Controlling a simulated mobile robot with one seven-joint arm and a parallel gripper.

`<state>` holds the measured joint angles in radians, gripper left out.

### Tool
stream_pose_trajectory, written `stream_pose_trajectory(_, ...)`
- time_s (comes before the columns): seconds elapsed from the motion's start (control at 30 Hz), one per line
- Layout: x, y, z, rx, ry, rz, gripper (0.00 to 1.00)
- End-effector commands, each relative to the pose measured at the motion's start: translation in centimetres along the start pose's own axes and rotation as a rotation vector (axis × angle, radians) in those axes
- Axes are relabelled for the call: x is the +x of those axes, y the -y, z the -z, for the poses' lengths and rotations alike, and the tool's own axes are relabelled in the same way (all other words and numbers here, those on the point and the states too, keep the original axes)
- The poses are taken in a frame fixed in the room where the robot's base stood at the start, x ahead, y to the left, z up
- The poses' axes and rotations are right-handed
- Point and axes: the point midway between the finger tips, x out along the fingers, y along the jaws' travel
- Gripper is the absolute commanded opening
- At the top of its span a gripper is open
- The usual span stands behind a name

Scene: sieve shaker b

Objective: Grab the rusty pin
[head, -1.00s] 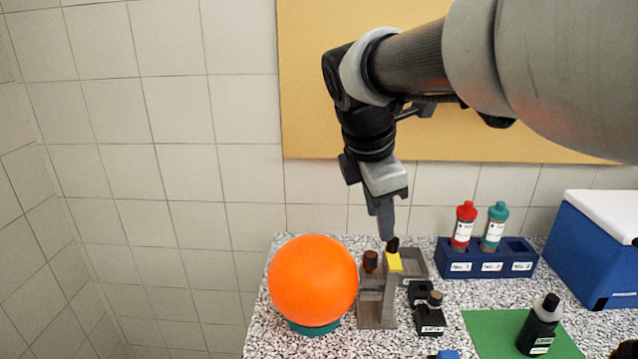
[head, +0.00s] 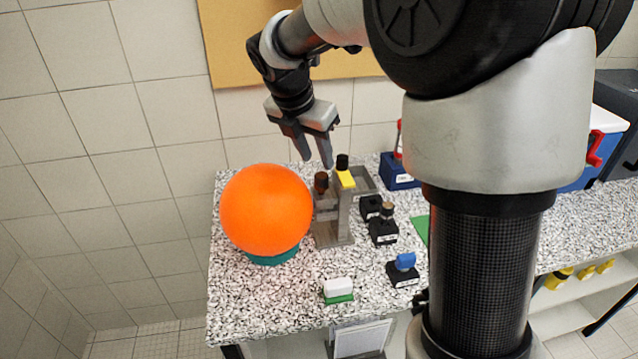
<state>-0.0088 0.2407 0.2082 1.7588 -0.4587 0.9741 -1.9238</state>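The rusty pin (head: 321,182) has a brown, reddish top and stands upright at the left side of a grey stepped fixture (head: 333,230). Its lower part is hidden in the fixture. A black-topped pin (head: 342,161) stands just to its right, behind a yellow block (head: 346,179). My gripper (head: 317,162) points down above the fixture, with its two fingers apart and nothing between them. The fingertips appear just above the rusty pin's top; I cannot tell the exact gap in depth.
A large orange ball (head: 266,208) on a teal ring stands close left of the fixture. Small black blocks (head: 383,233) stand to the right, one with a blue top (head: 405,261). A white-and-green piece (head: 338,289) lies in front. The speckled counter (head: 260,305) is clear at front left.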

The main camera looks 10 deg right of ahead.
Motion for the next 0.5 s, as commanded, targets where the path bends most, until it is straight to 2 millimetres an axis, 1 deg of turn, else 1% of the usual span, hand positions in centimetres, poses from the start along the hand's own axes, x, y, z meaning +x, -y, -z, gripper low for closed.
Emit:
stream_pose_trajectory(0.03, 0.7, 0.0, 0.0, 0.000, -0.001, 0.001, 0.35)
stream_pose_trajectory(0.27, 2.2, 0.0, 0.1, 0.001, 0.000, 0.001, 0.35)
stream_pose_trajectory(0.4, 4.4, -0.1, 0.6, -0.001, -0.002, 0.002, 0.35)
stream_pose_trajectory(0.5, 5.8, -0.1, 0.6, 0.001, -0.001, 0.002, 0.35)
